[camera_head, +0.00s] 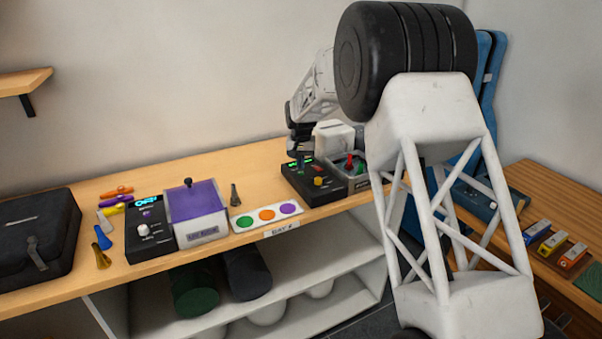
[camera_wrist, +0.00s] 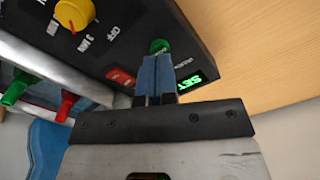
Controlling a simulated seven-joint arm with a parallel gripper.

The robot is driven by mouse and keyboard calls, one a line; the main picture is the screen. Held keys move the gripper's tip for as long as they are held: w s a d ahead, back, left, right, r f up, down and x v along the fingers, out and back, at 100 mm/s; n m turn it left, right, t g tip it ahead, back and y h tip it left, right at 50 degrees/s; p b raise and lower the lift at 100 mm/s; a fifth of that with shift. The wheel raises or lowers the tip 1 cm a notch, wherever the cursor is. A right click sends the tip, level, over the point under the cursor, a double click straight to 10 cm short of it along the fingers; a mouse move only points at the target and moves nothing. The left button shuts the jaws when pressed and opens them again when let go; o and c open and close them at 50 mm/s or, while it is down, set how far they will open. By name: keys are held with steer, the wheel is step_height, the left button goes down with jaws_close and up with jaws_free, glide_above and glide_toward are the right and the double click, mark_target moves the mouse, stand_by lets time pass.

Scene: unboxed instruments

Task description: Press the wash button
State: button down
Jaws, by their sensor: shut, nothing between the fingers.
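A black control box (camera_head: 323,194) with a yellow knob stands at the right of the counter. In the wrist view the box (camera_wrist: 117,62) shows its yellow knob (camera_wrist: 74,14), a red switch (camera_wrist: 121,77), a green button (camera_wrist: 160,46) and a lit green display (camera_wrist: 191,82) reading "SET". My gripper (camera_wrist: 157,60) is shut and empty, its fingertips right at the green button. They cover part of the panel; I cannot tell whether they touch the button. The small lettering beside it is not legible. In the head view my gripper (camera_head: 300,158) is over the box's back left part.
A light basin (camera_head: 362,181) with red and green handles adjoins the box on the right. Further left stand a purple-lidded box (camera_head: 197,213), another black control box (camera_head: 149,228) and a card with coloured dots (camera_head: 266,215). Bare counter (camera_head: 262,180) lies left of the box.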

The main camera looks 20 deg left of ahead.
mark_target(301, 172)
steer(key=shift+f, duration=1.05)
stand_by(0.4)
steer(key=shift+r, duration=3.5)
